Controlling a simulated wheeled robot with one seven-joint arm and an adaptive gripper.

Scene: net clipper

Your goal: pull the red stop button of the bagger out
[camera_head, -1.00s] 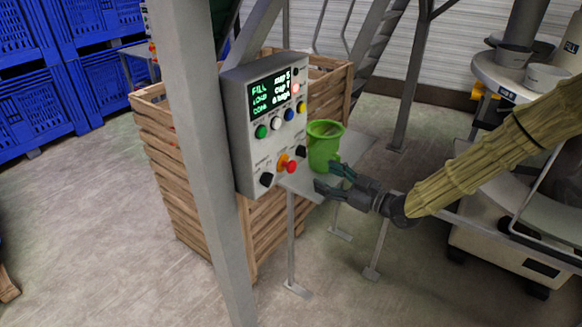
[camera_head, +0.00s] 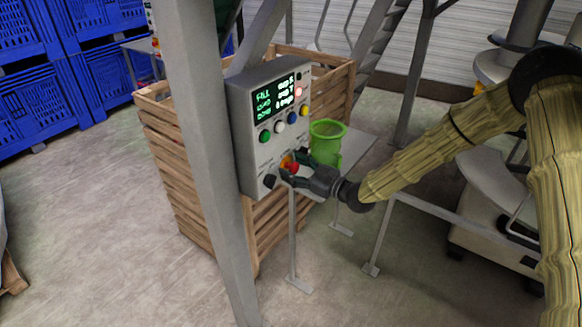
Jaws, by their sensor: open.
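The grey control box (camera_head: 247,152) of the bagger hangs beside a grey post, with a lit display (camera_head: 275,95) and coloured buttons on its front. The red stop button (camera_head: 291,168) sits low on the panel on a yellow-orange base and is partly hidden by my gripper. My gripper (camera_head: 284,170) is open, its dark fingers right in front of the panel at the red button. One finger lies above and one below the button in the picture. I cannot tell whether they touch it.
A green bucket (camera_head: 326,143) stands on a small grey table (camera_head: 357,150) just right of the panel. The grey post (camera_head: 196,150) rises left of the box. A wooden crate (camera_head: 180,185) stands behind. Black knobs sit near the red button.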

